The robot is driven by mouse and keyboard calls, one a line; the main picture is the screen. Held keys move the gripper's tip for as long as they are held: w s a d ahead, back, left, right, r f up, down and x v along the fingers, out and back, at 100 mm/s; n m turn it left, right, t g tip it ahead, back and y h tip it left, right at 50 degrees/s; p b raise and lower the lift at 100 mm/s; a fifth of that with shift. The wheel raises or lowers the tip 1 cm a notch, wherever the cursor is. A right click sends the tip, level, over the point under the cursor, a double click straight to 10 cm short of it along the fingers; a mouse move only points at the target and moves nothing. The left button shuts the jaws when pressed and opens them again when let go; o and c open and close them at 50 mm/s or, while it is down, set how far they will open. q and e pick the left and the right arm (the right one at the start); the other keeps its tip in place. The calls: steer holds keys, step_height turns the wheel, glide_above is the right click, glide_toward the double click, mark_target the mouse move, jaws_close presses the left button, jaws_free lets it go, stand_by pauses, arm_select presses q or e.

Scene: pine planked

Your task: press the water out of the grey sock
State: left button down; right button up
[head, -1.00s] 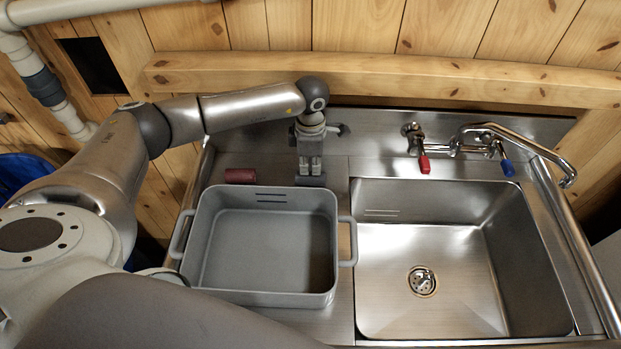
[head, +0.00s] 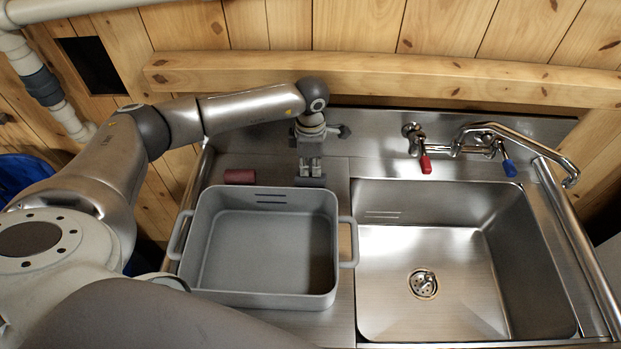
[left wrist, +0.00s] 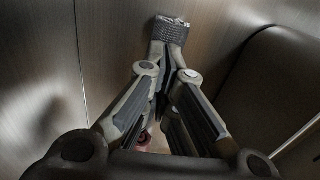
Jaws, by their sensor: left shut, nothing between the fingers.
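I cannot make out a grey sock for certain in either view. My left gripper (head: 310,181) points down at the back of the steel counter, just behind the grey tub (head: 211,287). Its fingers are closed together with nothing seen between them. In the left wrist view its fingers meet at grey tips (left wrist: 171,32) near a brushed metal surface. The tub has two side handles, and its visible floor is bare. The steel sink basin (head: 400,290) to its right looks empty. My right gripper is in neither view.
A dark red cylinder (head: 240,176) lies on the counter behind the tub, left of my left gripper. A tap (head: 520,138) with a red handle (head: 426,164) and a blue handle (head: 509,168) stands behind the sink. A wooden rail (head: 400,82) runs along the wall.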

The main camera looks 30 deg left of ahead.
arm_select(q)
steer(key=shift+s+f+b, duration=0.2)
steer(key=shift+f+b, duration=0.1)
stand_by(0.5)
steer(key=shift+r, duration=0.15)
stand_by(0.5)
steer(key=shift+b, duration=1.6)
stand_by(1.6)
steer(key=shift+w+r+p, duration=0.2)
steer(key=shift+r+p, duration=0.45)
steer(key=shift+r, duration=0.35)
step_height(320, 180, up, 6)
steer(key=p, duration=0.3)
stand_by(0.3)
